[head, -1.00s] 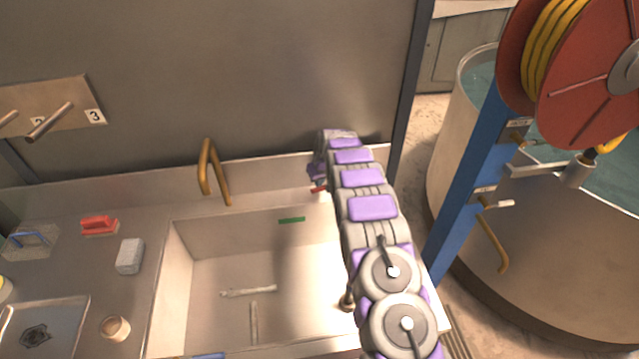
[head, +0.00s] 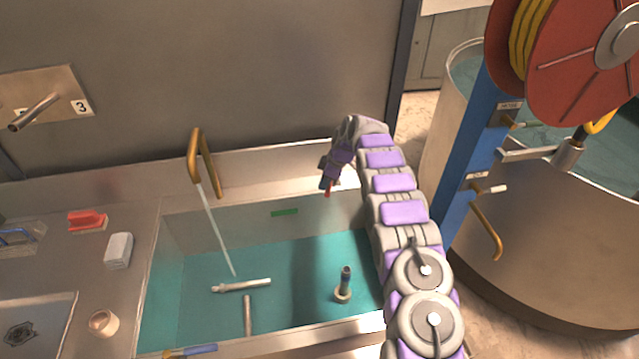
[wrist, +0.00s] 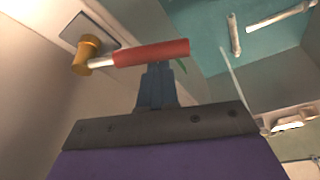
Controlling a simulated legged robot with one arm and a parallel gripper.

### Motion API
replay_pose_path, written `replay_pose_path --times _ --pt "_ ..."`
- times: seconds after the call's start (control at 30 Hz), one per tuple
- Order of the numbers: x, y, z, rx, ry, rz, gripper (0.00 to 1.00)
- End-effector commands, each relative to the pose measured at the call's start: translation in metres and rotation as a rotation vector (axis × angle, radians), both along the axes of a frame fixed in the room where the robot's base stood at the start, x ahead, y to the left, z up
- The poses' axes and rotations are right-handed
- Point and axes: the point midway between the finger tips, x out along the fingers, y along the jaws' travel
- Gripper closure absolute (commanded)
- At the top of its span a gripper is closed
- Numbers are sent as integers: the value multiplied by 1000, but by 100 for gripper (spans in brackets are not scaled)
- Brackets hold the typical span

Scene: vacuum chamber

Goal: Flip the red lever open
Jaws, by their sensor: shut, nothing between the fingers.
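The red lever (wrist: 150,52) shows close up in the wrist view, with a metal stem running to a brass pivot (wrist: 86,55) on the wall plate. In the head view only a small red part of the lever (head: 328,188) shows, pointing down below my gripper. My gripper (wrist: 157,72) is shut and empty, with its blue-grey fingertips right by the lever's red handle; I cannot tell whether they touch. In the head view my gripper (head: 326,178) is over the sink's back right corner. The brass faucet (head: 200,160) is pouring a stream of water.
The sink basin (head: 220,340) holds teal water, with pale pipe pieces (head: 242,286) and an upright fitting (head: 343,285) in it. A red brush (head: 88,221), a white block (head: 118,250) and a cup (head: 103,322) are on the left counter. A blue post (head: 470,165) stands right.

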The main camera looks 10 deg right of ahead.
Motion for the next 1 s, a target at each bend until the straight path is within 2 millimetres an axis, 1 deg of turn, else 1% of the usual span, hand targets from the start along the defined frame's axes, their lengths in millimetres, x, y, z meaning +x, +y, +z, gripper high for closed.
replay_pose_path --times 0.1,0.43,1.0 --pt "-2 -6 0 0 -3 60 100" --pt "-7 -14 0 0 -1 175 100" --pt "-12 -31 0 -1 0 171 100"
